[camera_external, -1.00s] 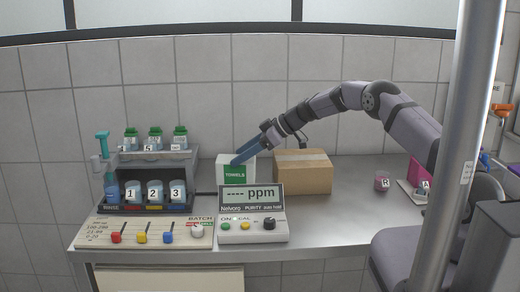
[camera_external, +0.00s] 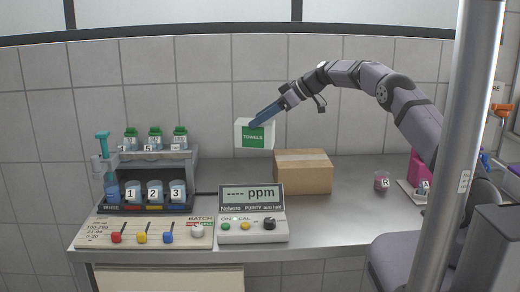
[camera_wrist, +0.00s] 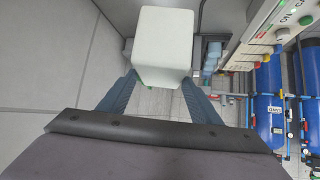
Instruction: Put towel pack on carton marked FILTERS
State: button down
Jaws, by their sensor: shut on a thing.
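The towel pack (camera_external: 241,135) is a white box with a green panel reading TOWELS. My gripper (camera_external: 258,121) is shut on it and holds it in the air, slightly tilted, above and left of the carton. In the wrist view the white towel pack (camera_wrist: 165,45) sits between the two blue fingers of my gripper (camera_wrist: 162,88). A brown cardboard carton (camera_external: 303,175) with a tape strip on top stands on the bench. No FILTERS marking can be read on it from this side. Its top is bare.
A ppm meter (camera_external: 252,215) stands in front of the carton's left side. A small jar marked R (camera_external: 382,182) is at right. The bench between carton and jar is clear.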

jog(key=w+d+r+m+t, duration=0.1)
jog(key=w+d+r, duration=0.2)
jog(key=d+r, duration=0.5)
jog(key=s+d+r+m+t+h+p, duration=0.1)
jog(key=s+d+r+m, duration=0.1)
jog(key=d, duration=0.6)
jog(key=shift+n, duration=0.5)
jog(key=shift+s+a+f, duration=0.1)
jog(key=shift+s+f, duration=0.25)
jog(key=shift+f, duration=0.35)
jog(key=shift+s+a+f, duration=0.1)
jog(key=shift+s+f, duration=0.25)
jog(key=shift+f, duration=0.3)
jog(key=shift+s+a+f, duration=0.1)
jog(key=shift+s+f, duration=0.25)
jog(key=shift+f, duration=0.35)
notch_tip(320, 180, down, 10)
jog(key=p, duration=0.3)
jog(key=shift+p, duration=0.3)
jog(key=shift+f+b, duration=0.15)
jog(key=shift+b, duration=0.2)
jog(key=c, duration=0.6)
grip_release()
